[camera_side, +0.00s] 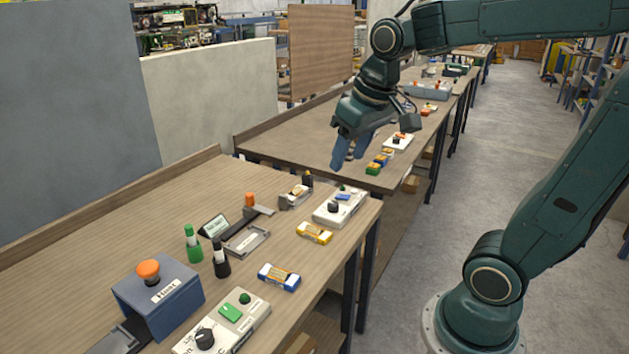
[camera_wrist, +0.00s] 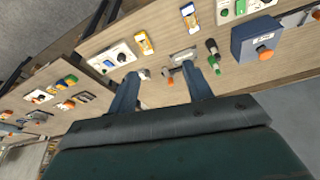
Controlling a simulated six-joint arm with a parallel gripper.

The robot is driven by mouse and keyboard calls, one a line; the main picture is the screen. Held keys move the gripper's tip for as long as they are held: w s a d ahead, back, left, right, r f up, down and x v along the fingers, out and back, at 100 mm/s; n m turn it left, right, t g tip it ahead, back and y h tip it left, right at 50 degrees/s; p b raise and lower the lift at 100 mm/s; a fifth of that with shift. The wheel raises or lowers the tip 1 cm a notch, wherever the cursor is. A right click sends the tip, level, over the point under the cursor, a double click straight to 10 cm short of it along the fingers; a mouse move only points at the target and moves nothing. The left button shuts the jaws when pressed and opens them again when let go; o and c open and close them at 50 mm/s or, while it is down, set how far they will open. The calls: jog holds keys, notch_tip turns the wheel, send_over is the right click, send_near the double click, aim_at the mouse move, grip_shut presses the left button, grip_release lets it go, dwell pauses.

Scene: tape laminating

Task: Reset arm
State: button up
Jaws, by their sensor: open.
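My gripper (camera_side: 351,150) is raised in the air near the gap between the front table (camera_side: 120,225) and the table behind it. Its two blue fingers point down and are apart, with nothing between them. In the wrist view my gripper (camera_wrist: 162,100) also shows open and empty, with the tabletop below. The task names no object other than my arm. My arm reaches in from the right side of the side view.
The back table (camera_side: 290,140) carries similar items. Grey floor (camera_side: 440,215) lies clear at right.

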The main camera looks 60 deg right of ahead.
jog(key=s+a+f+n+t, duration=0.1)
jog(key=s+a+n+t, duration=0.1)
jog(key=s+a, duration=0.3)
jog(key=shift+s+a+f+y, duration=0.15)
jog(key=shift+s+f+y, duration=0.2)
jog(key=shift+s, duration=1.9)
jog(key=o, duration=0.8)
jog(key=shift+w, duration=0.25)
jog(key=o, duration=0.3)
jog(key=shift+w, duration=0.35)
jog(key=w+d+f+m+t+h, duration=0.1)
jog(key=w+d+f+t, duration=0.15)
jog(key=w+d, duration=0.4)
jog(key=w+d+f+m+t+h, duration=0.1)
jog(key=w+d+f+m+h, duration=0.2)
jog(key=w, duration=0.7)
jog(key=w+d+f+h, duration=0.1)
jog(key=d+f, duration=0.2)
jog(key=d, duration=0.2)
jog(key=w+d+f+m+t+h, duration=0.1)
jog(key=d+f, duration=0.2)
jog(key=d, duration=0.2)
jog(key=w+d+f+m+t+h, duration=0.1)
jog(key=d+f, duration=0.3)
jog(key=d, duration=0.1)
jog(key=shift+w+d, duration=0.1)
jog(key=shift+w, duration=0.25)
